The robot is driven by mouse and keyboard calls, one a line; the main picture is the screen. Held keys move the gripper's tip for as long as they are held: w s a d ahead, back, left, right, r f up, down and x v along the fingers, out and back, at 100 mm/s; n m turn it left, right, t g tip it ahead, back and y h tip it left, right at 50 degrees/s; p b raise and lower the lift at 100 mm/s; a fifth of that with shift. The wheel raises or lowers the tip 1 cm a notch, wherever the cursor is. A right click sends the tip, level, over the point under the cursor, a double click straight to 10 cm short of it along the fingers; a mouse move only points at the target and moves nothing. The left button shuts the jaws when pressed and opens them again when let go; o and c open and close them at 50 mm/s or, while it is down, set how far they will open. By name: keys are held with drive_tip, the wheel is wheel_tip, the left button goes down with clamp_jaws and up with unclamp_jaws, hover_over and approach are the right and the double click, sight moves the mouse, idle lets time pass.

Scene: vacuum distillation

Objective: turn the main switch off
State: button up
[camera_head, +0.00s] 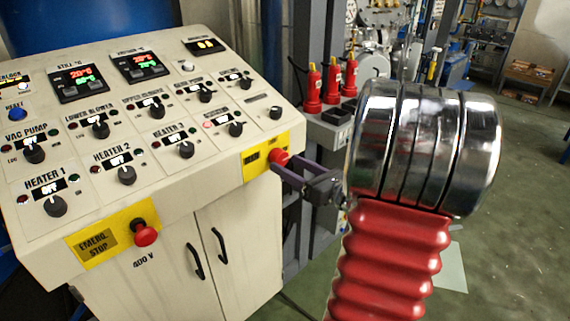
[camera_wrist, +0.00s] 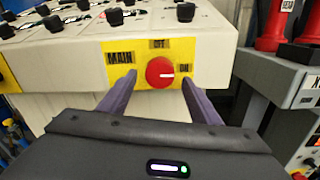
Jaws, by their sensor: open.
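The main switch (camera_wrist: 160,72) is a round red knob on a yellow plate marked MAIN, OFF and ON, on the front edge of the control cabinet. A pale mark on the knob points right, towards ON. In the head view the red knob (camera_head: 278,158) shows at the cabinet's right front corner. My gripper (camera_wrist: 158,82) is open, with one purple finger on each side of the knob in the wrist view. In the head view my gripper (camera_head: 283,168) reaches in from the right, its fingertips close to the knob. I cannot tell whether the fingers touch it.
The cream control panel (camera_head: 130,195) carries several black knobs and displays. A red emergency stop button (camera_head: 146,234) sits further left on the same front edge. Open floor lies at the right.

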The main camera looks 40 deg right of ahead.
drive_tip(key=shift+w, duration=1.05)
drive_tip(key=shift+c, duration=0.4)
drive_tip(key=c, duration=0.9)
drive_tip(key=shift+a, duration=0.15)
drive_tip(key=shift+c, duration=0.5)
drive_tip(key=shift+o, duration=0.2)
